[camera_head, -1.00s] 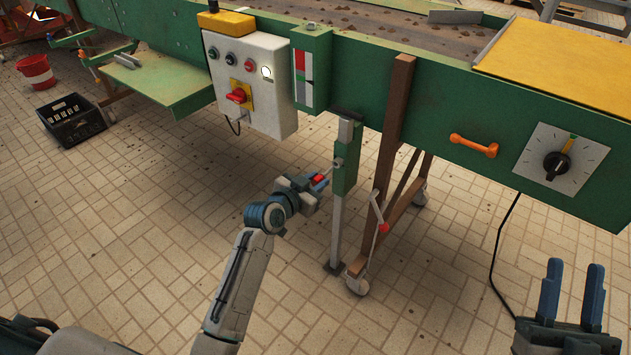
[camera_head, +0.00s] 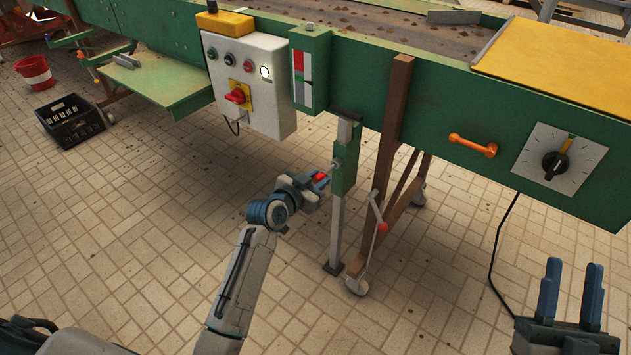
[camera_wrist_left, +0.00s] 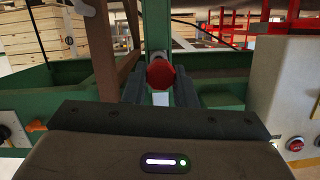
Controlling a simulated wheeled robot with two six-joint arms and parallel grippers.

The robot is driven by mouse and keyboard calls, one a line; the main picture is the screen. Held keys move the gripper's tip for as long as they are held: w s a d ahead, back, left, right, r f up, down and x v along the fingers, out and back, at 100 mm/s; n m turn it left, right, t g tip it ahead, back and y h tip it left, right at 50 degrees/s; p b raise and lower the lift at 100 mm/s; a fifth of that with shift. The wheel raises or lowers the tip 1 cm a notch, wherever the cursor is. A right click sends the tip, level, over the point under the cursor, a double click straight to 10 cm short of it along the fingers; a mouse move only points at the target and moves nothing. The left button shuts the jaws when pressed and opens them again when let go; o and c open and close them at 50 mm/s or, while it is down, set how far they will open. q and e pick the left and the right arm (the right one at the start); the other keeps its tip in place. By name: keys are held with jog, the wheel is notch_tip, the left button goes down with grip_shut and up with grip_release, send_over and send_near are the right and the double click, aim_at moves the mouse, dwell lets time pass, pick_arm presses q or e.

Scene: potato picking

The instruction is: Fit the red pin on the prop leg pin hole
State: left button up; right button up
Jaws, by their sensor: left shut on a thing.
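The red pin (camera_head: 320,177) is held between the fingers of my left gripper (camera_head: 322,179), beside the prop leg. Its red head (camera_wrist_left: 161,74) faces the camera in the left wrist view, between the two fingers. The prop leg (camera_head: 338,222) stands upright under the green machine, with a green sleeve (camera_head: 346,168) around its upper part. A thin grey rod spans from the pin to the sleeve's left side. The pin hole itself is hidden, so I cannot tell how deep the rod sits. My right gripper (camera_head: 570,300) is open and empty at the lower right, fingers apart.
The control box (camera_head: 248,85) hangs above and left of my left gripper. A brown wooden leg (camera_head: 388,150) and a crank with a red knob (camera_head: 382,227) stand right of the prop leg. A black cable (camera_head: 497,250) hangs at the right.

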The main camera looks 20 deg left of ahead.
aim_at(321, 174)
pick_arm(q)
jog(key=shift+w+d+b, duration=0.15)
jog(key=shift+w+d, duration=0.1)
jog(key=shift+w, duration=0.45)
jog(key=shift+w+d+b, duration=0.15)
jog(key=shift+w+d, duration=0.1)
jog(key=shift+w, duration=0.45)
jog(key=shift+w+d+b, duration=0.15)
jog(key=shift+w+d, duration=0.1)
jog(key=shift+w, duration=0.45)
pick_arm(e)
jog(key=shift+f, duration=0.45)
pick_arm(q)
jog(key=o, duration=1.1)
jog(key=shift+c, duration=0.2)
jog(key=p+v, duration=0.1)
jog(key=v, duration=0.9)
jog(key=shift+s+p, duration=0.4)
pick_arm(e)
notch_tip(321, 174, down, 8)
jog(key=w+m+g+h, duration=0.1)
jog(key=w+g, duration=0.1)
jog(key=g, duration=0.3)
pick_arm(q)
jog(key=shift+a, duration=0.15)
pick_arm(e)
jog(key=shift+r, duration=0.1)
